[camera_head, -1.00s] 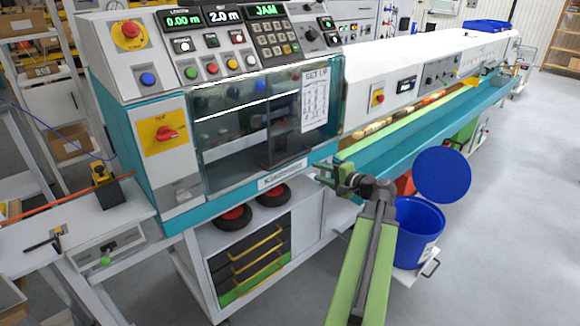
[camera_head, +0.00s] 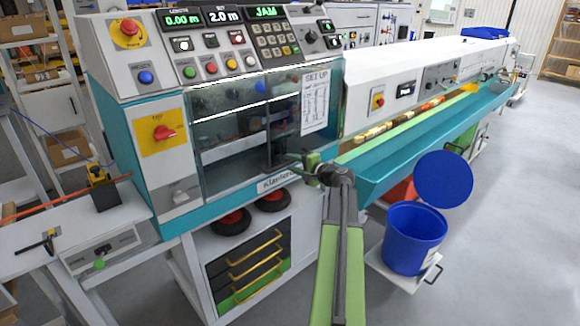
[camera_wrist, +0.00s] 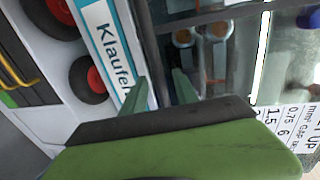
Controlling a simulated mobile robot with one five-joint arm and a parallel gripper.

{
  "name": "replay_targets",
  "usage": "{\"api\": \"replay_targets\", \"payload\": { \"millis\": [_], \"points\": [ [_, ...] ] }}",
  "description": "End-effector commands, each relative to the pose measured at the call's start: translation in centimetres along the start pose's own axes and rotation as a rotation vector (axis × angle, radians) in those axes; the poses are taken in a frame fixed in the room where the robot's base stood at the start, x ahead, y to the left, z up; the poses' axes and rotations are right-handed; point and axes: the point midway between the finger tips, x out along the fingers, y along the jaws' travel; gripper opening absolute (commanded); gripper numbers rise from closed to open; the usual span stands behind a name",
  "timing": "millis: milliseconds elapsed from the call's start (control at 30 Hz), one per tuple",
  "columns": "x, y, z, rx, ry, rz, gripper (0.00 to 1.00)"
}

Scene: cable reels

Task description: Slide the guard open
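The guard (camera_head: 228,150) is a see-through dark panel across the front of the teal and white machine, and it is closed over the window. A white "SET UP" sheet (camera_head: 315,102) shows at its right. My gripper (camera_head: 298,166) is at the guard's lower edge, right of the middle, beside the "Klaufen" label (camera_head: 276,182). In the wrist view the two green fingertips (camera_wrist: 160,90) are apart, with a dark bar (camera_wrist: 153,50) running between them. I cannot tell whether they touch it. The glass (camera_wrist: 235,60) lies to the right there.
A blue bin (camera_head: 414,240) with a tilted round lid (camera_head: 443,178) stands to the right of my arm. A teal trough (camera_head: 400,155) extends to the right. A drawer unit (camera_head: 250,265) and red-hubbed reels (camera_head: 232,221) sit below the guard. Open floor lies at the right.

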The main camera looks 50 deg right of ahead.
Motion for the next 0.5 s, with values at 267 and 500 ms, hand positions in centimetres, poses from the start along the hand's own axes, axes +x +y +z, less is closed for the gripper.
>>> {"api": "replay_targets", "payload": {
  "millis": [267,500],
  "points": [
    [1.33,-0.03,0.08,0.000,0.000,0.000,0.36],
    [1.30,-0.04,0.11,0.000,-0.001,0.000,0.23]
  ]
}}
